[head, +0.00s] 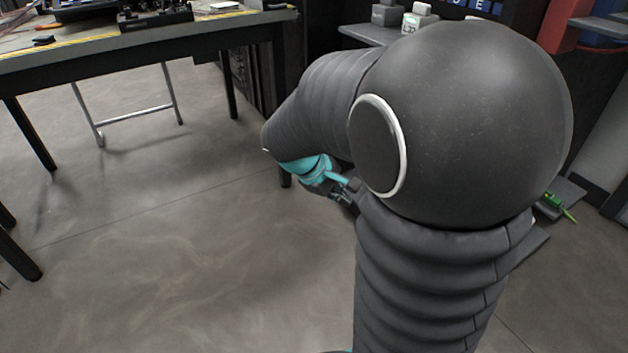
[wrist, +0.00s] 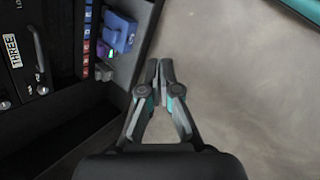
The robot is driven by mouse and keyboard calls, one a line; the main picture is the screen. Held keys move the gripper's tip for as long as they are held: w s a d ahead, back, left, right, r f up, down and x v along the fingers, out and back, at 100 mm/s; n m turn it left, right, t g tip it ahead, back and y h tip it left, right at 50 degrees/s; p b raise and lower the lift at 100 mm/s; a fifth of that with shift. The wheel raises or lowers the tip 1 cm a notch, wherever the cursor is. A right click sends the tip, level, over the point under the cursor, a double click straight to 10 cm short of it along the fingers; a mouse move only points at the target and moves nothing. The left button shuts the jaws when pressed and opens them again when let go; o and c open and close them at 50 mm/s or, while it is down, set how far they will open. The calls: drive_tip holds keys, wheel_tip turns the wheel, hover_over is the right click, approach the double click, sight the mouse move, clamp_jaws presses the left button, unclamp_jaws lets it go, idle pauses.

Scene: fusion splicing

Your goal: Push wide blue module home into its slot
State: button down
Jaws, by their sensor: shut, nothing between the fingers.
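A wide blue module (wrist: 119,32) shows in the wrist view at upper left, at the dark rack (wrist: 133,72). A small green light (wrist: 111,53) shows beside its lower end. I cannot tell how deep it sits in its slot. My gripper (wrist: 159,70) is shut and empty, its fingertips to the lower right of the module and apart from it, over the floor beside the rack edge. In the head view my gripper (head: 341,192) is small and partly hidden by my arm; I cannot make out the module there.
A row of small red and blue parts (wrist: 87,45) runs beside the module.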

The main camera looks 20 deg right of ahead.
drive_tip(key=w+d+f+n+h+p, duration=0.15)
drive_tip(key=w+d+f+n, duration=0.35)
drive_tip(key=f, duration=0.5)
drive_tip(key=w+d+f+n+t+h, duration=0.1)
drive_tip(key=w+d+f+n+h, duration=0.3)
drive_tip(key=f, duration=0.6)
drive_tip(key=w+d+f+n+h+p, duration=0.1)
drive_tip(key=w+d+f+n+h, duration=0.1)
drive_tip(key=w+d+f+n, duration=0.6)
drive_tip(key=shift+s+d+f+m+b, duration=0.1)
drive_tip(key=shift+d+f+m+b, duration=0.55)
drive_tip(key=shift+d, duration=1.4)
drive_tip(key=shift+d+f+m+b, duration=0.5)
drive_tip(key=shift+d+f+b, duration=0.35)
drive_tip(key=shift+d, duration=1.25)
drive_tip(key=shift+s+d+f+m+b, duration=0.1)
drive_tip(key=shift+d+f+m+b, duration=0.55)
drive_tip(key=shift+d, duration=1.4)
drive_tip(key=shift+w+d+f, duration=0.1)
drive_tip(key=shift+w+d, duration=0.05)
drive_tip(key=shift+d, duration=0.95)
drive_tip(key=shift+w+d+f, duration=0.1)
drive_tip(key=shift+d, duration=0.95)
drive_tip(key=shift+s+a, duration=0.15)
drive_tip(key=shift+a, duration=1.9)
drive_tip(key=shift+s+a, duration=0.15)
drive_tip(key=shift+a, duration=1.85)
